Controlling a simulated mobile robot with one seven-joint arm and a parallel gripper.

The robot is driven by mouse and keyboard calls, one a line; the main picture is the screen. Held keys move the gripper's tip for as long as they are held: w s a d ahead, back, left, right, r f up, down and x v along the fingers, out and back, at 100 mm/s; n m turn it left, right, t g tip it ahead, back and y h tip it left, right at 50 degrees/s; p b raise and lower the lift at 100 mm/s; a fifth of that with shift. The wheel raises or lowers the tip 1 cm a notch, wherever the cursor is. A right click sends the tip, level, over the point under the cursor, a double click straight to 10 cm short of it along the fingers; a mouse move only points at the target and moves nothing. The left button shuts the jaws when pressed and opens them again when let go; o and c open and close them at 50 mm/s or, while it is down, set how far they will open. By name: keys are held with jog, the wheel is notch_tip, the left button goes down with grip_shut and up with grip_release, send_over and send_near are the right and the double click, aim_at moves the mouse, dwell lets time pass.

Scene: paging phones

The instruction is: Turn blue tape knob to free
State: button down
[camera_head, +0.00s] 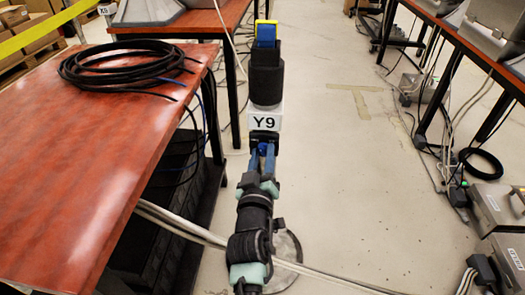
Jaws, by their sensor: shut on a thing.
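A dark blue knob (262,149) sits low on a post, just below a white label reading Y9 (265,122). My gripper (262,147) reaches up to it from below, its two blue fingers shut on the knob from either side. The fingers and the black part around them hide much of the knob, and I cannot tell which way it is turned. Above the label the post carries a thick black cylinder (266,82) with a blue and yellow piece (266,34) on top. My arm covers the lower post.
A reddish wooden table (90,150) with a coiled black cable (122,68) stands close on the left. A round metal base (287,252) and pale cables (180,228) lie on the floor. Grey boxes (497,208) stand at right. The floor (340,180) right of the post is mostly clear.

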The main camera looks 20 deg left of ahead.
jog(key=shift+n+p, duration=0.4)
jog(key=shift+n, duration=1.1)
jog(key=c, duration=0.9)
grip_release()
jog(key=p+v, duration=0.4)
jog(key=v, duration=0.9)
jog(key=shift+r, duration=0.1)
